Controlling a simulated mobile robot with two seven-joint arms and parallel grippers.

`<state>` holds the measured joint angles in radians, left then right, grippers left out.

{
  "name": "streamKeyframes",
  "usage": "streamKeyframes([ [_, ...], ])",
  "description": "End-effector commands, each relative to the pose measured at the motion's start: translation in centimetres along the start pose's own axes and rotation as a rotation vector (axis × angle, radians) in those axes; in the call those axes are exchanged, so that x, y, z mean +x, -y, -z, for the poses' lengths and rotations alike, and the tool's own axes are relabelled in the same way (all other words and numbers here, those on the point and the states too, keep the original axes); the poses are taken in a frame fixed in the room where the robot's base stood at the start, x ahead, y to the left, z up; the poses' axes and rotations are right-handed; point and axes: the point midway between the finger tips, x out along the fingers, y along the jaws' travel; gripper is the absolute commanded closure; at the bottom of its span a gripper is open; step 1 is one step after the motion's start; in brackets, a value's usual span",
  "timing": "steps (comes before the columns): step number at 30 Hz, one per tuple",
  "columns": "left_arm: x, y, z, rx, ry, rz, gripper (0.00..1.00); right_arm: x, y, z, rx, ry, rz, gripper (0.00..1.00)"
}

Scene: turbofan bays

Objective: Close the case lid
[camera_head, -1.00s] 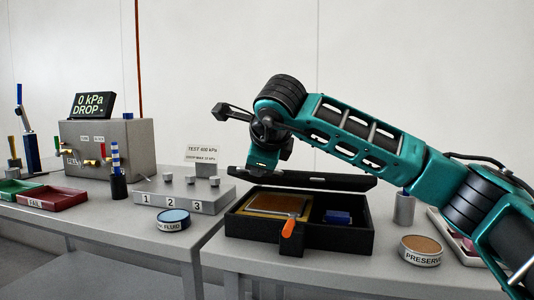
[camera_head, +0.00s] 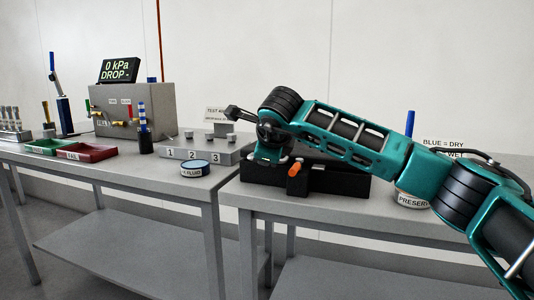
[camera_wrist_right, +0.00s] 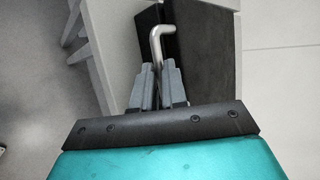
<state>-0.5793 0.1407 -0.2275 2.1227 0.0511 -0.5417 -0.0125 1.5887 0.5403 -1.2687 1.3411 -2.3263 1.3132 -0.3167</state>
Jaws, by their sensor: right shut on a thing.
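The black case (camera_head: 335,186) stands on the right-hand table. Its lid is low over the box and largely hidden behind my right arm, so I cannot tell whether it is fully seated. The contents are out of sight. My right gripper (camera_head: 268,167) is at the case's left end in the head view. In the right wrist view its fingers (camera_wrist_right: 158,75) are shut on a bent metal bar (camera_wrist_right: 156,38), beside the dark lid surface (camera_wrist_right: 203,60). An orange handle (camera_head: 295,168) shows at the case front. My left gripper is not in view.
A blue-lidded fluid tin (camera_head: 196,168) and the numbered block (camera_head: 200,153) stand left of the case. A preserve tin (camera_head: 411,200) is close on its right, below my arm. A grey test box (camera_head: 130,110) and trays are farther left.

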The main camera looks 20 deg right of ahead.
Motion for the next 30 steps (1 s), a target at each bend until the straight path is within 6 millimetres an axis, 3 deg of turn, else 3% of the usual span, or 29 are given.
streamKeyframes([
  [8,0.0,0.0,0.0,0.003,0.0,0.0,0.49,-0.1,-0.2,-0.3,-0.002,0.005,-0.006,1.0],
  [9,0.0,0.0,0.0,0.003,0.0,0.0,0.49,-0.1,-0.2,-0.3,-0.002,0.005,-0.006,0.87],
  [17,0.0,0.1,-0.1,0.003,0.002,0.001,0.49,-0.1,-0.1,-0.2,-0.001,0.003,-0.003,0.62],
  [25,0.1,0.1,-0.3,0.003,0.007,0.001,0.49,-0.2,-0.1,-0.1,-0.001,0.002,-0.002,0.62],
  [30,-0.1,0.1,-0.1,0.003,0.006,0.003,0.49,-2.0,0.1,-0.1,-0.001,0.004,-0.001,0.62],
])
